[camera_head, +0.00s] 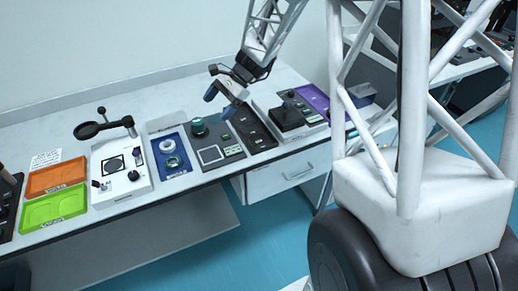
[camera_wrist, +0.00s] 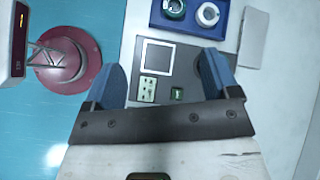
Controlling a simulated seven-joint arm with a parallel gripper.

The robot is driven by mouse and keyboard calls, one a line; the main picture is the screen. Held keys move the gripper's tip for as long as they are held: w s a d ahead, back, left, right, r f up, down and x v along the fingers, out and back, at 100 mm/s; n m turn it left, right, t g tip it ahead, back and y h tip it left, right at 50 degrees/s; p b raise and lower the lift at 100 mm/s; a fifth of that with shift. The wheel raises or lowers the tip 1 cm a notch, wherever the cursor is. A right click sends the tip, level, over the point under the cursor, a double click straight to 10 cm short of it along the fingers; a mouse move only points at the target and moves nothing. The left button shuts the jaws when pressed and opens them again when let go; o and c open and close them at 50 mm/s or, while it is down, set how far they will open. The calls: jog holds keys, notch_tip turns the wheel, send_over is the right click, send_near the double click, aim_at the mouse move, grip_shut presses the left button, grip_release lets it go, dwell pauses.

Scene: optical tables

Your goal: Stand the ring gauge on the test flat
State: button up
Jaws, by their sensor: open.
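A blue tray (camera_head: 184,171) holds a white ring (camera_head: 167,146) and a dark green ring (camera_head: 174,161); I cannot tell for sure which is the ring gauge. Both also show in the wrist view, the green one (camera_wrist: 173,9) left of the white one (camera_wrist: 208,14).
A dark green round piece (camera_head: 199,127) stands at the panel's back. Left are a white stand with a magnifier arm (camera_head: 100,128), an orange tray (camera_head: 56,177) and a green tray (camera_head: 54,207). A black box (camera_head: 287,118) and a purple tray (camera_head: 314,97) lie right.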

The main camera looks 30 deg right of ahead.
jog(key=s+r+n+t+h, duration=0.1)
jog(key=s+r+n+h, duration=0.2)
jog(key=s, duration=0.7)
jog(key=s+a+r+n+t+h, duration=0.1)
jog(key=s+r+n+h, duration=0.2)
jog(key=s+n, duration=0.3)
jog(key=s+a+r+n+h, duration=0.1)
jog(key=s+r+n+h, duration=0.2)
jog(key=s, duration=1.3)
jog(key=shift+s+r+n+t+h, duration=0.3)
jog(key=shift+r+n+t, duration=0.1)
jog(key=shift+r+n, duration=0.4)
